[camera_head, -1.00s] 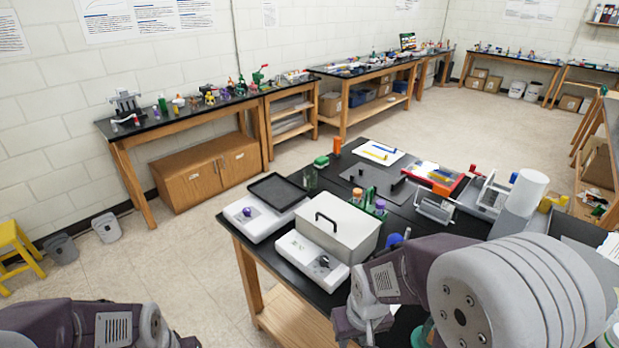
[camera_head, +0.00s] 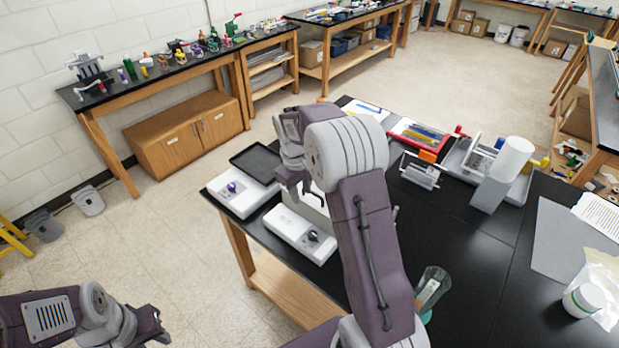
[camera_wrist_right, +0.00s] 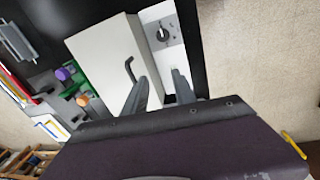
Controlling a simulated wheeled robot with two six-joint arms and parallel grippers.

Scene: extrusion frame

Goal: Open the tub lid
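The tub (camera_head: 308,212) is a pale grey box, mostly hidden behind my right arm in the head view. In the right wrist view its flat lid (camera_wrist_right: 98,62) is on, with a black bar handle (camera_wrist_right: 130,69) near one edge. My right gripper (camera_head: 294,190) is above the tub in the head view. In the right wrist view its two fingers (camera_wrist_right: 164,88) are spread with nothing between them, one close to the handle in the picture; whether it touches cannot be told. My left gripper (camera_head: 158,326) is low at the left, away from the table, its fingers unclear.
A white box with a dark knob (camera_head: 300,236) stands right in front of the tub. Another with a purple knob (camera_head: 236,196) and a black tray (camera_head: 268,163) lie to the left. A glass beaker (camera_head: 431,290) stands near my right arm.

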